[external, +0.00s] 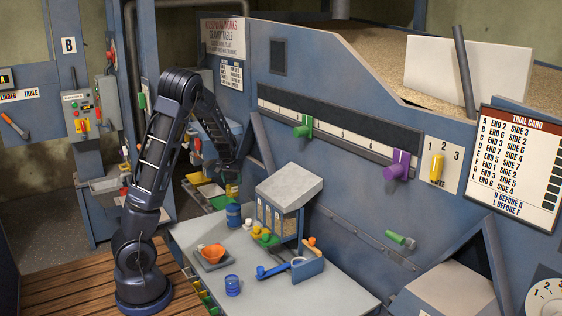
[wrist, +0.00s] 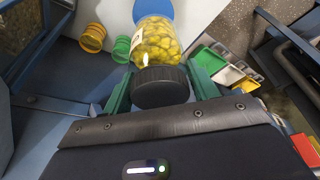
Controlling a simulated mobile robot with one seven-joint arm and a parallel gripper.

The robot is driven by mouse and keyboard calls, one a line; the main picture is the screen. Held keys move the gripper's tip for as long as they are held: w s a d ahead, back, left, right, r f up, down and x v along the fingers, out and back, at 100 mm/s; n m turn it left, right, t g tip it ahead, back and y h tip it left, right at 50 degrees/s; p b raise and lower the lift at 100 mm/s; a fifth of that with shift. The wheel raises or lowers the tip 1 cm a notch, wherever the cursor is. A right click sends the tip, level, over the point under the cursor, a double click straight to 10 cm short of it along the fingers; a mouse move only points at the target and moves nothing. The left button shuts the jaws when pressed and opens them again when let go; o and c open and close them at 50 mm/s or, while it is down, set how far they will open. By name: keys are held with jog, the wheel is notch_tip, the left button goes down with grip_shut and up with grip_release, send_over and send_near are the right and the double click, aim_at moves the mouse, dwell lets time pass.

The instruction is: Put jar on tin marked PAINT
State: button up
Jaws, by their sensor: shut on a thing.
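The jar (wrist: 157,42) has a black lid, clear sides and yellow contents, with a pale label partly in view. My gripper (wrist: 160,88) is shut on it at the lid, with a green finger on each side. In the external view my gripper (external: 229,172) is above the back left of the grey table, and the jar (external: 232,190) hangs below it. A blue tin (external: 233,215) stands below the jar; a blue round top (wrist: 153,9) shows past the jar in the wrist view. A second blue tin (external: 233,285) stands near the table's front. No PAINT marking is readable.
An orange bowl (external: 211,253) on a tray is at the table's left. A grey-topped bin box (external: 288,190) stands right of the back blue tin. A blue scoop-like thing (external: 273,271) lies in front of it. Small yellow (wrist: 93,38) and green (wrist: 121,49) round things are near the jar.

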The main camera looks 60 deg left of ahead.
aim_at(232, 189)
jog(key=shift+f, duration=2.75)
jog(key=shift+f, duration=0.1)
jog(key=o, duration=1.2)
jog(key=v, duration=1.2)
